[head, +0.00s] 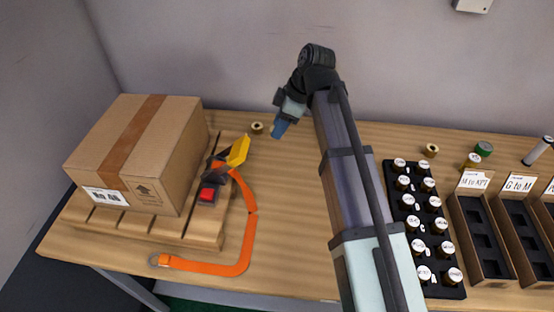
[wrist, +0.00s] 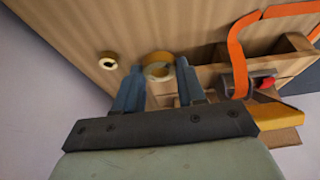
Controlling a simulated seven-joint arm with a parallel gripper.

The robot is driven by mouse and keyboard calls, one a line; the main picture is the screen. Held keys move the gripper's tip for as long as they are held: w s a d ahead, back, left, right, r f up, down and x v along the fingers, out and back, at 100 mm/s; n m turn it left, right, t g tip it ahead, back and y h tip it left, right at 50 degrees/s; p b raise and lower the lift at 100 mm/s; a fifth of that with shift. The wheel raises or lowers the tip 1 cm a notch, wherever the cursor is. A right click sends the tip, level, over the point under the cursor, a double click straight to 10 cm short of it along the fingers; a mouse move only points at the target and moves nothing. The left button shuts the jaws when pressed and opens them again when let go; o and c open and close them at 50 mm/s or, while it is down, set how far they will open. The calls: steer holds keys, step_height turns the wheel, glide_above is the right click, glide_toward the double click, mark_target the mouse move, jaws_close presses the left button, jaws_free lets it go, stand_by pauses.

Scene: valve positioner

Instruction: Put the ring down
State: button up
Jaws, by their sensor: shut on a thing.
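My gripper (head: 279,129) hangs above the back of the table, right of the wooden pallet. The held ring cannot be made out in the head view.
A cardboard box (head: 137,150) stands on the pallet (head: 204,236), beside an orange strap (head: 250,230) with a buckle. Bare table (head: 290,210) lies between strap and arm.

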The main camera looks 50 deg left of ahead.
mark_target(275, 160)
steer(key=shift+f, duration=5.3)
steer(key=shift+f, duration=0.15)
steer(key=o, duration=1.1)
steer(key=shift+c, duration=0.2)
steer(key=v, duration=1.2)
